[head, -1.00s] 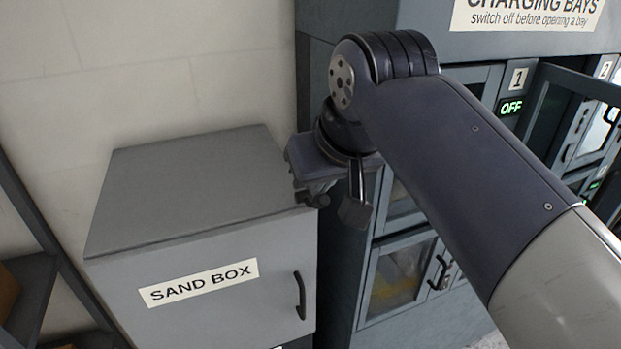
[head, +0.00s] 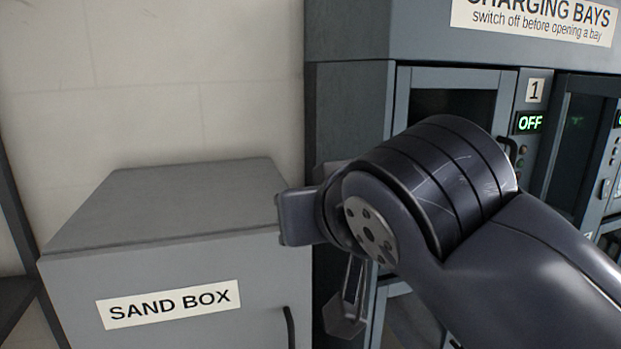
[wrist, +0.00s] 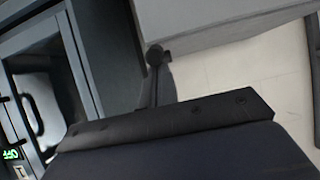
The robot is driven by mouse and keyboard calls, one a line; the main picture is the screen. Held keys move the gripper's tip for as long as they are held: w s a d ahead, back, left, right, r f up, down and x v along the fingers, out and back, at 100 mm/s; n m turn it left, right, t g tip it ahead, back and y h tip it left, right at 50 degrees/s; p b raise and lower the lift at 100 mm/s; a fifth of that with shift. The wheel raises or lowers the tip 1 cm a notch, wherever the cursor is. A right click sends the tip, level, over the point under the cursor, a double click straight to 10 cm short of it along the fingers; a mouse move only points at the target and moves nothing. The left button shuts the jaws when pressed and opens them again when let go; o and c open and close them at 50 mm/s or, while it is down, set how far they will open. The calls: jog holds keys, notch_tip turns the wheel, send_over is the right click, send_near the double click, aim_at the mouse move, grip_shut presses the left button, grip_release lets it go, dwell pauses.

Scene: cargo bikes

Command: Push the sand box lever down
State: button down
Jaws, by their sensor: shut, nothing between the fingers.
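The grey sand box (head: 180,270) stands at the left of the head view, with its label (head: 168,304) on the front and a dark handle (head: 289,328) at the lower right. In the wrist view a thin dark rod with a round knob (wrist: 154,55), seemingly the lever, shows beside the corner of the box (wrist: 215,18), just beyond my gripper's dark housing. Whether they touch, I cannot tell. My gripper is shut and holds nothing.
The charging bays cabinet (head: 347,120) stands close to the right of the box, leaving a narrow gap. Bay 1's display (head: 529,123) reads OFF. A pale wall (head: 150,80) is behind the box, and a dark frame (head: 14,200) is at the far left.

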notch_tip(320, 180, down, 7)
jog(key=t+y+b, duration=0.1)
jog(key=t+b, duration=0.5)
jog(key=b, duration=1.5)
jog(key=shift+r+y, duration=0.2)
jog(key=shift+y, duration=0.2)
jog(key=shift+f, duration=0.1)
jog(key=shift+w+f+b, duration=0.25)
jog(key=shift+f+b, duration=0.5)
jog(key=shift+b, duration=0.2)
jog(key=shift+w+a+f, duration=0.1)
jog(key=shift+f, duration=0.15)
jog(key=v, duration=0.8)
jog(key=shift+r, duration=0.45)
